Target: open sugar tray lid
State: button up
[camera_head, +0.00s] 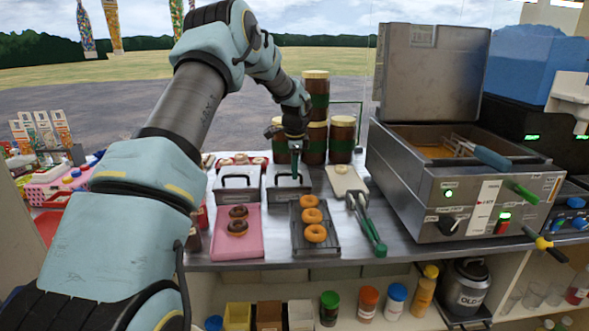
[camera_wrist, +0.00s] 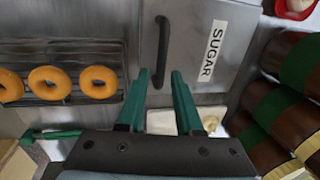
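The sugar tray (camera_head: 290,194) is a metal box with a closed flat lid, standing at the back of the counter behind the rack of plain doughnuts. In the wrist view its lid (camera_wrist: 190,75) carries a white SUGAR label (camera_wrist: 213,52) and a black bar handle (camera_wrist: 161,50). My gripper (camera_head: 295,172) points down over this lid. In the wrist view its two green fingers (camera_wrist: 159,76) are apart, with the near end of the handle showing between their tips. I cannot tell whether the fingers touch the handle or lid.
A similar lidded tray (camera_head: 239,195) stands close on the left. Stacked brown jars (camera_head: 316,142) rise just behind on the right. The doughnut rack (camera_head: 327,245), a pink tray (camera_head: 254,247) and green-tipped tongs (camera_head: 365,222) lie in front. A fryer (camera_head: 411,199) stands to the right.

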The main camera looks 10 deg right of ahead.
grip_shut()
dwell(1.1)
